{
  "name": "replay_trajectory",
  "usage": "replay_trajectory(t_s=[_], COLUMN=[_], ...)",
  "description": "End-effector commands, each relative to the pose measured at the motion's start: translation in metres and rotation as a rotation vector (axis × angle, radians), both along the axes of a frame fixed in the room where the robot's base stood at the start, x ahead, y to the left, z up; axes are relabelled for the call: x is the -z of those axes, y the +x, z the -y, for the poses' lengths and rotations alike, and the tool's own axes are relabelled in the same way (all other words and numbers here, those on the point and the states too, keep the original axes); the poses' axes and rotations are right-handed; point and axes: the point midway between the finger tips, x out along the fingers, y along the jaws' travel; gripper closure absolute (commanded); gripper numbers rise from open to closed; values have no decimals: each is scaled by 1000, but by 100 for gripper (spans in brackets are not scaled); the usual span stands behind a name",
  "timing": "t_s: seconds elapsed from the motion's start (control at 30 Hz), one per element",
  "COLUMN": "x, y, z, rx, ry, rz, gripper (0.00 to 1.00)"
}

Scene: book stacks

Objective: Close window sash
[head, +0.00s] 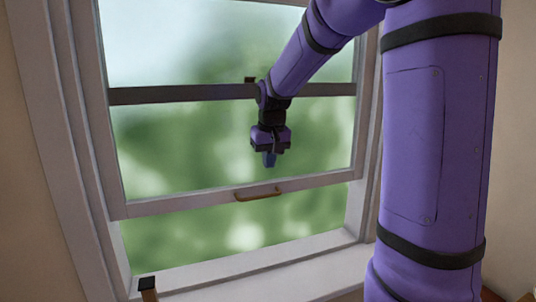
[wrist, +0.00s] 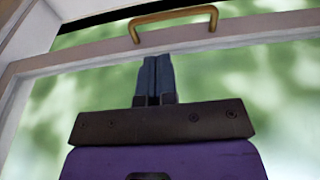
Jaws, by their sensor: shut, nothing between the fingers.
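The lower window sash (head: 165,204) is partly raised, with an open gap between its bottom rail and the sill (head: 245,270). A brass-coloured handle (head: 258,193) is fixed on the bottom rail. The handle also shows at the top of the wrist view (wrist: 173,20), with the pale sash rail (wrist: 95,58) beside it. My gripper (head: 269,160) is shut and empty, in front of the glass and a little above the handle in the head view. In the wrist view its fingertips (wrist: 157,60) point toward the handle and appear apart from it.
A dark meeting rail (head: 180,94) crosses the window, with a small dark latch (head: 250,80) on it. The white frame (head: 85,130) borders the window at left. A black-topped object (head: 147,285) stands at the lower left. The visible sill is mostly clear.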

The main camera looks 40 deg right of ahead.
Motion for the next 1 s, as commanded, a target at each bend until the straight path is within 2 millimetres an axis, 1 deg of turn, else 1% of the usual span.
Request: replay_trajectory(t_s=[0.03,0.3,0.4,0.5,0.7,1.0], x=[11,59,73,83,92,92], y=[1,10,12,14,16,16], z=[0,2,3,4,4,4], rx=[0,-1,-1,-1,-1,-1], ry=[2,1,1,0,0,0], rz=[-6,-4,-4,-2,0,0], gripper=[100,100,100,100,100,100])
